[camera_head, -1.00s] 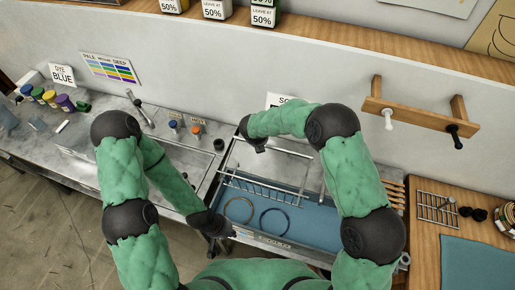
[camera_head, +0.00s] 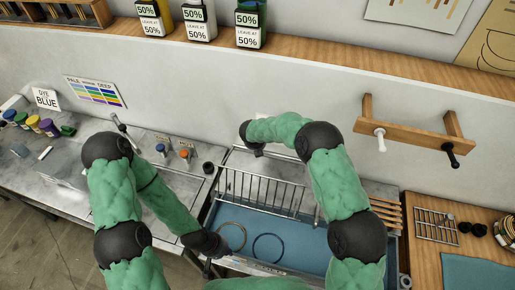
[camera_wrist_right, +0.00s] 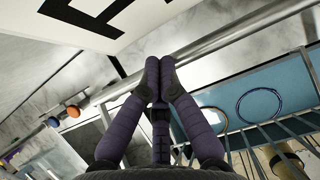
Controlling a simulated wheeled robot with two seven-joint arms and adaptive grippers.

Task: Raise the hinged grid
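The hinged grid (camera_head: 262,193) is a metal frame with thin bars over the blue-lined basin (camera_head: 307,240). It stands tilted up. My right gripper (camera_head: 254,151) is at the grid's upper rail. In the right wrist view its fingertips (camera_wrist_right: 160,65) are together on that rail (camera_wrist_right: 228,42), which shows on both sides of them. My left gripper (camera_head: 207,267) points down by the basin's front left corner, apart from the grid; its fingers are too small and dark to read. A tan coil (camera_head: 231,237) and a dark coil (camera_head: 268,248) lie in the basin.
A wooden peg rail (camera_head: 415,134) is on the wall to the right. Small bottles with blue and orange caps (camera_head: 184,154) stand left of the grid. A shelf with labelled bottles (camera_head: 250,25) runs above. A small rack (camera_head: 436,226) sits on the right counter.

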